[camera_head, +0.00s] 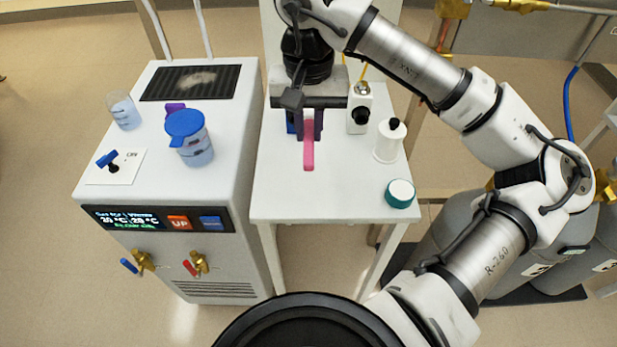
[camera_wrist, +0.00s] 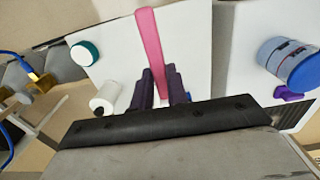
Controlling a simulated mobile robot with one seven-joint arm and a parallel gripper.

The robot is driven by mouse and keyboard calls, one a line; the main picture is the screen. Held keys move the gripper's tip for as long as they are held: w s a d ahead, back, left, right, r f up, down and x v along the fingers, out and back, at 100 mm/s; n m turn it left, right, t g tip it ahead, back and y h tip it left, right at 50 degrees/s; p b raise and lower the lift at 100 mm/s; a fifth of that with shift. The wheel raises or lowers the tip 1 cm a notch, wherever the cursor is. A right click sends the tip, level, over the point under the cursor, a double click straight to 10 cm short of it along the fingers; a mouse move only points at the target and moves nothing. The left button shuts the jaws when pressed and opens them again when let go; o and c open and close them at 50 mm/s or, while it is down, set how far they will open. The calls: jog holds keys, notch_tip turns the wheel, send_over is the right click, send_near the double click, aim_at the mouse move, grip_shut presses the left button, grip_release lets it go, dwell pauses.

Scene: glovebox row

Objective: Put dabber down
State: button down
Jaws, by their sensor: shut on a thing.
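The dabber is a long pink stick (camera_head: 308,152), and my gripper (camera_head: 305,137) is shut on it. In the head view it hangs over the small white table (camera_head: 270,200), with its pink end toward the table's front edge. In the wrist view the pink dabber (camera_wrist: 152,45) extends out between the two purple fingers of my gripper (camera_wrist: 160,80). The part between the fingers is partly hidden. I cannot tell whether the dabber touches the tabletop.
On the table are a white bottle with a black knob (camera_head: 388,143), a teal-rimmed white lid (camera_head: 400,193) and a white box with a black knob (camera_head: 359,112). A chiller (camera_head: 200,225) stands left, carrying a blue-lidded jar (camera_head: 190,138) and a beaker (camera_head: 124,112). The table's front left is clear.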

aim_at(309, 132)
notch_tip(309, 132, down, 15)
jog(key=shift+f+p, duration=0.1)
jog(key=shift+p, duration=1)
jog(key=shift+f, duration=0.15)
jog(key=c, duration=1.4)
grip_release()
notch_tip(309, 132, up, 12)
jog(key=b, duration=0.2)
jog(key=shift+w+r+b, duration=0.15)
jog(key=shift+r+b, duration=0.05)
jog(key=shift+b, duration=0.2)
